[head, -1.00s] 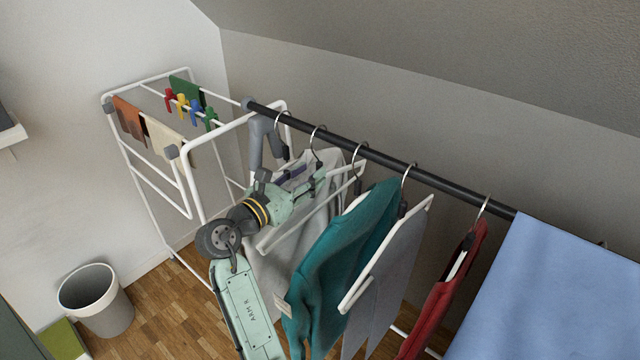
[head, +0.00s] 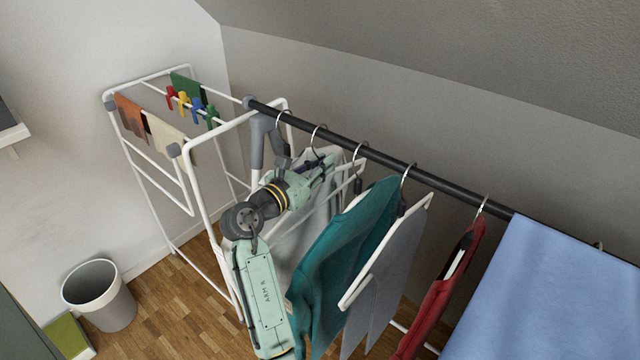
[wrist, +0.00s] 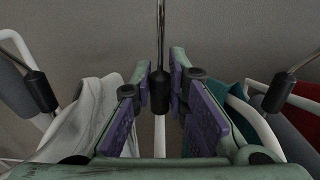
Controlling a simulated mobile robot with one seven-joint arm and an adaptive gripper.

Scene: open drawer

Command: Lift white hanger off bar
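The bare white hanger (head: 359,169) hangs on the dark bar (head: 383,165), between the light grey shirt and the teal garment. Much of it is hidden behind my arm in the head view. In the wrist view its metal hook (wrist: 161,40) rises upright at the centre, above a black neck (wrist: 161,92). My gripper (head: 320,164) is at this neck. In the wrist view the purple pads of my gripper (wrist: 162,88) stand on either side of the neck, with narrow gaps showing. The fingers look open; contact with the neck is not clear.
The grey shirt (wrist: 82,125) hangs close on the left, and the teal garment (head: 335,235) close on the right. Farther right are a grey garment (head: 385,275), a red garment (head: 440,295) and a blue cloth (head: 555,290). A white drying rack (head: 197,205) stands left.

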